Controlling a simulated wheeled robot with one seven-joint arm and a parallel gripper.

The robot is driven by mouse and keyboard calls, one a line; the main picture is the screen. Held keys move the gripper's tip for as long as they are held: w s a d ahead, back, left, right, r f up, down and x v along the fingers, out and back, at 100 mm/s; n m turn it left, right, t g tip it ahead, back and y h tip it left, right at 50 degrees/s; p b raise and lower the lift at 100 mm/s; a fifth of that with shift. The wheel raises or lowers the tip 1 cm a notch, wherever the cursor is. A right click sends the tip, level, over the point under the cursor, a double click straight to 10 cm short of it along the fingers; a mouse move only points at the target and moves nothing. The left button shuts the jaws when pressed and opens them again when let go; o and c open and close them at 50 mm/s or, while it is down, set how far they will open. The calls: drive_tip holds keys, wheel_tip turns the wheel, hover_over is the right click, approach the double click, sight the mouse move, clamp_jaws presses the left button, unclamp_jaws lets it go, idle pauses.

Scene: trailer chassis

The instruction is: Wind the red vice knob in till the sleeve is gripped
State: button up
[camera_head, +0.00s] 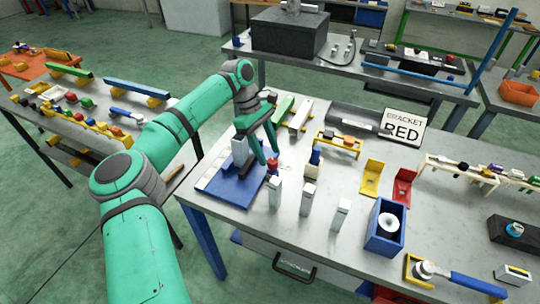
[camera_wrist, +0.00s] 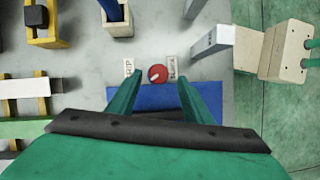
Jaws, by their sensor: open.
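The red vice knob (camera_wrist: 158,74) shows in the wrist view, round with a pale bar mark, between two small white labels. It also shows in the head view (camera_head: 273,166), by the right edge of a blue base plate (camera_head: 232,194). My gripper (camera_wrist: 158,88) is open, its two green fingers spread left and right with the knob between and just beyond their tips. I cannot tell whether they touch it. In the head view my gripper (camera_head: 264,158) hangs over the plate and hides much of the vice. I cannot make out the sleeve or the jaws.
Pale upright blocks (camera_head: 308,199) stand just right of the knob along the bench's front. A blue open box (camera_head: 386,232) stands further right. A green bar (camera_head: 283,108) and a yellow rack (camera_head: 338,143) lie behind. Bare grey bench (camera_head: 260,225) shows in front.

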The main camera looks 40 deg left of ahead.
drive_tip(key=v, duration=0.8)
drive_tip(key=shift+w, duration=0.15)
drive_tip(key=shift+d+r, duration=0.1)
drive_tip(key=shift+r, duration=0.05)
